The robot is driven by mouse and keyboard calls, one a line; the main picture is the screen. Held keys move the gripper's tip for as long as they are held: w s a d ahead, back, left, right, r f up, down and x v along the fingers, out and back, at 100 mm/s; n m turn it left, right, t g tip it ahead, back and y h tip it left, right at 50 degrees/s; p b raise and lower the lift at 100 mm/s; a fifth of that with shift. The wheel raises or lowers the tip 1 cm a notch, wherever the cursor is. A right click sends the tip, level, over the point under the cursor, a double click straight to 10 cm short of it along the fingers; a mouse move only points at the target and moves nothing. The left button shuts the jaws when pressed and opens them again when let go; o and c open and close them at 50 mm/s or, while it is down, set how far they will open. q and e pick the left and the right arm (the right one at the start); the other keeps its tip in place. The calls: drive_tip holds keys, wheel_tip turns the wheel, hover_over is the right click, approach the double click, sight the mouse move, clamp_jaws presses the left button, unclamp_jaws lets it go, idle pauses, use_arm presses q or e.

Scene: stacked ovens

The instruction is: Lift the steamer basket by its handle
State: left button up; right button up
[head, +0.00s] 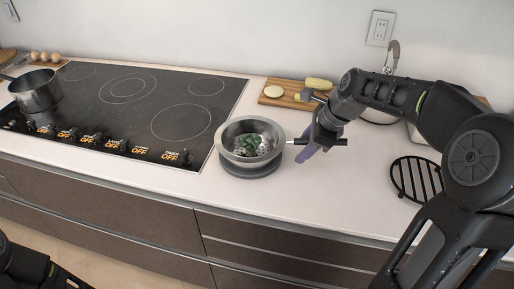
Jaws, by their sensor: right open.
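The steamer basket (231,131) is a round silver bowl with holes in its bottom and green pieces (251,145) inside. It sits upright over a dark round base on the white counter, right of the cooktop. Its thin handle (298,141) points right. My right gripper (309,149) is at the handle, with its purple-grey finger pointing down beside it. The jaws are open; part of the handle is hidden behind the gripper, and contact is unclear. A dark part of my left arm shows at the bottom left; its fingers are out of view.
A black cooktop (125,100) with a pot (36,92) fills the left counter. Behind my right gripper is a cutting board (272,100) with cut food. A black round rack (416,180) lies at the right. Counter in front of the gripper is clear.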

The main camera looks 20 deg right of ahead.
drive_tip(key=shift+c, duration=0.2)
idle(0.3)
clamp_jaws()
idle(0.6)
